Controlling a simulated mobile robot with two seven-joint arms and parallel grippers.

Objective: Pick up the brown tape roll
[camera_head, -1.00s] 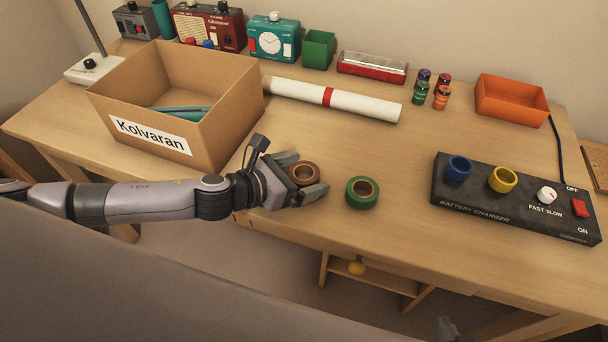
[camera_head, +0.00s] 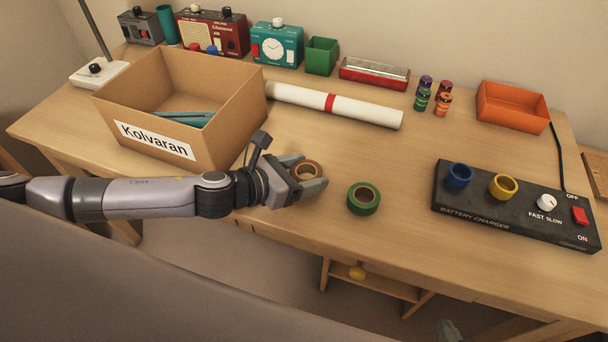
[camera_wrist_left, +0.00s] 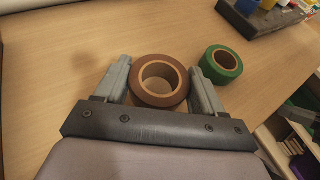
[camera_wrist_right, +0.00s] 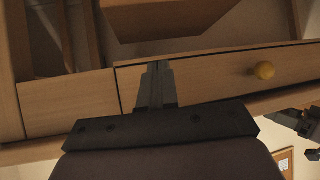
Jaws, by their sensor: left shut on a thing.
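The brown tape roll (camera_head: 306,161) is at the front edge of the desk, left of the green tape roll (camera_head: 363,211). My left gripper (camera_head: 304,173) has one finger on each side of the brown roll and is shut on it. In the left wrist view the brown roll (camera_wrist_left: 160,101) sits between the two grey fingers, its hole facing the camera. I cannot tell whether it touches the desk. The green roll (camera_wrist_left: 236,64) stands close beyond the right finger. My right gripper (camera_wrist_right: 156,72) is below the desk, fingers together and empty, facing a drawer.
A cardboard box (camera_head: 232,137) marked Kolvaran stands left of the left gripper. A white rolled paper (camera_head: 363,111) lies behind. A battery charger (camera_head: 480,218) with blue and yellow rings is at the right. The desk middle is clear.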

